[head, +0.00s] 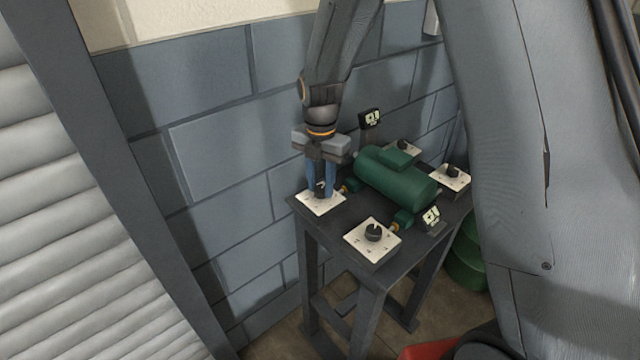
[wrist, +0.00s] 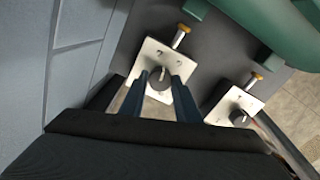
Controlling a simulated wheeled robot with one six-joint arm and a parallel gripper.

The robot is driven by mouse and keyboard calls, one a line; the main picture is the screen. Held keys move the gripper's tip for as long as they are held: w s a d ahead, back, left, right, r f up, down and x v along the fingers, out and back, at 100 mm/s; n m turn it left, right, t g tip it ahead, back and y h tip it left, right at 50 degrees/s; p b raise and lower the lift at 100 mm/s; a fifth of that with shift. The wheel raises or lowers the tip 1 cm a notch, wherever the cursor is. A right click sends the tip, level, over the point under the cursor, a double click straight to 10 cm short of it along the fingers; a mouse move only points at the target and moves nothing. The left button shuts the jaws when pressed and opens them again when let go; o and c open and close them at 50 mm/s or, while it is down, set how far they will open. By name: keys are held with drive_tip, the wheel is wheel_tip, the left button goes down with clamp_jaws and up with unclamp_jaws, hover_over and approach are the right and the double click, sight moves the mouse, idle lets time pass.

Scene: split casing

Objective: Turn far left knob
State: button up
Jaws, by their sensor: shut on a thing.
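The far left knob (wrist: 160,79) is a dark round knob with a light pointer line on a white marked plate (head: 320,204). The plate lies at the left corner of the dark table. My gripper (head: 321,190) points down over this plate, with its two blue fingers on either side of the knob. In the wrist view my gripper (wrist: 161,88) is shut on the knob, one finger at its left and one at its right. In the head view the fingers hide much of the knob.
A near knob (head: 374,232) sits on its own plate at the table's front corner. A green motor (head: 395,180) lies in the middle of the table (head: 350,221). Another knob (head: 452,171) is at the right. A block wall (head: 220,160) stands close behind my gripper.

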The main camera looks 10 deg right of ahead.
sight(321, 189)
drive_tip(key=shift+n, duration=1.8)
drive_tip(key=o, duration=1)
drive_tip(key=shift+o, duration=0.2)
drive_tip(key=shift+r, duration=0.1)
wheel_tip(321, 189, up, 8)
drive_tip(key=shift+f+b, duration=0.15)
drive_tip(key=shift+b, duration=0.95)
drive_tip(key=shift+s, duration=0.1)
